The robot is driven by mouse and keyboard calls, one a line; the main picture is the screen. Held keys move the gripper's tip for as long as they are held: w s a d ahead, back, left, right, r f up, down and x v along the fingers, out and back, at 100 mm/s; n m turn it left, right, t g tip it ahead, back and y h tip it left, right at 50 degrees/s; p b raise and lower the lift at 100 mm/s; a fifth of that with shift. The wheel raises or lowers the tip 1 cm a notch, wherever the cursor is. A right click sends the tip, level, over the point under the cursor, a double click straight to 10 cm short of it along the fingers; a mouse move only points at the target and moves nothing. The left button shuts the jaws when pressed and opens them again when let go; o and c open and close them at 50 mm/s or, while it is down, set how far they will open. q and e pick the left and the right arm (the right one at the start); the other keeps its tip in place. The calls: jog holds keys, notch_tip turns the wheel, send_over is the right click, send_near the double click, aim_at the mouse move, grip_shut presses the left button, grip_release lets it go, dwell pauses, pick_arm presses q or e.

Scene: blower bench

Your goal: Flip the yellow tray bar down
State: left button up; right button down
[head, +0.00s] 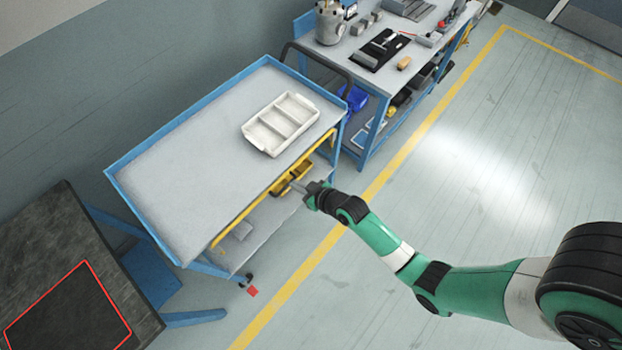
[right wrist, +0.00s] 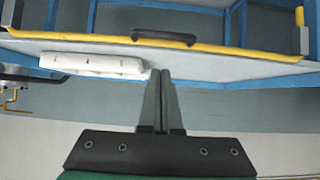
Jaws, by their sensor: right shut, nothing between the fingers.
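The yellow tray bar (head: 240,216) runs along the near right long side of the blue-edged cart (head: 180,165), level with or close to its top edge. In the right wrist view the bar (right wrist: 220,47) spans the top of the picture, with a black handle (right wrist: 163,38) at its middle. My right gripper (head: 293,186) is beside that side of the cart, near the bar. In the wrist view its fingers (right wrist: 160,75) are together and empty, pointing toward the bar; contact cannot be told. My left gripper is not in view.
A white divided tray (head: 281,123) sits on the cart top. Yellow bins (head: 292,178) are on the shelf below. A workbench (head: 385,50) with tools stands behind, and a dark table (head: 60,270) at lower left. The floor at right is clear.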

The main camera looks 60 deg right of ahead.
jog(key=d+p+v, duration=0.1)
jog(key=v, duration=0.6)
jog(key=shift+a, duration=0.5)
jog(key=shift+s+f, duration=0.1)
jog(key=shift+s, duration=0.05)
